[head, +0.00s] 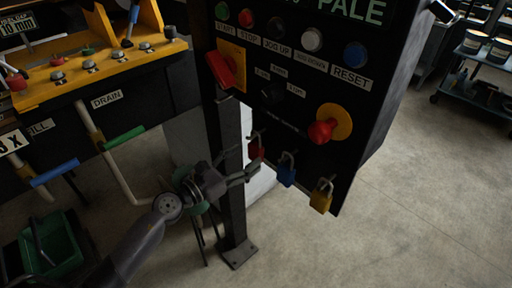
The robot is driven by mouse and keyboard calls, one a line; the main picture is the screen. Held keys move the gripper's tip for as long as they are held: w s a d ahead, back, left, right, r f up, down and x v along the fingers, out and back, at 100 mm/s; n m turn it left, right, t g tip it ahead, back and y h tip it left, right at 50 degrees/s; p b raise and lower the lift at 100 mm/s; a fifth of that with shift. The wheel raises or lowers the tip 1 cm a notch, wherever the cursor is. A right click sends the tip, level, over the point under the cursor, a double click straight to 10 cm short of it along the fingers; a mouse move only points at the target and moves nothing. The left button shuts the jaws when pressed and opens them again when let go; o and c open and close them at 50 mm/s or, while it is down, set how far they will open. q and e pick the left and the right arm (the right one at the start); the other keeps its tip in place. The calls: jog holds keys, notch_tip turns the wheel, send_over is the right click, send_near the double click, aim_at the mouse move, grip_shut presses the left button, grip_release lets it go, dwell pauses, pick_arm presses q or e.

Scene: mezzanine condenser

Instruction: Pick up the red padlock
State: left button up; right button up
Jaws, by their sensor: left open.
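The red padlock (255,149) hangs at the lower left of the black control panel (376,130), left of a blue padlock (287,175) and a yellow padlock (321,200). It is small and dark in the head view, and its lower part sits close behind my left gripper's fingers. My left gripper (241,168) is open, just below and left of the red padlock in the picture. I cannot tell whether a finger touches it. My right gripper is not in view.
The panel carries a red rotary handle (221,70), a red knob on yellow (322,131) and several buttons. A dark post (238,215) stands behind my gripper. Pipes with green (124,138) and blue handles are at left, above a green bin (51,246).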

aim_at(252, 151)
pick_arm(q)
jog(key=p+x, duration=0.1)
jog(key=x, duration=0.4)
jog(key=shift+w+a, duration=0.15)
jog(key=shift+a, duration=0.05)
jog(key=shift+w+d, duration=0.2)
jog(key=shift+d, duration=0.05)
jog(key=shift+a, duration=0.1)
jog(key=shift+c, duration=0.2)
jog(key=shift+c, duration=0.6)
jog(key=c, duration=1.2)
jog(key=shift+a+r, duration=0.1)
jog(key=shift+r, duration=0.1)
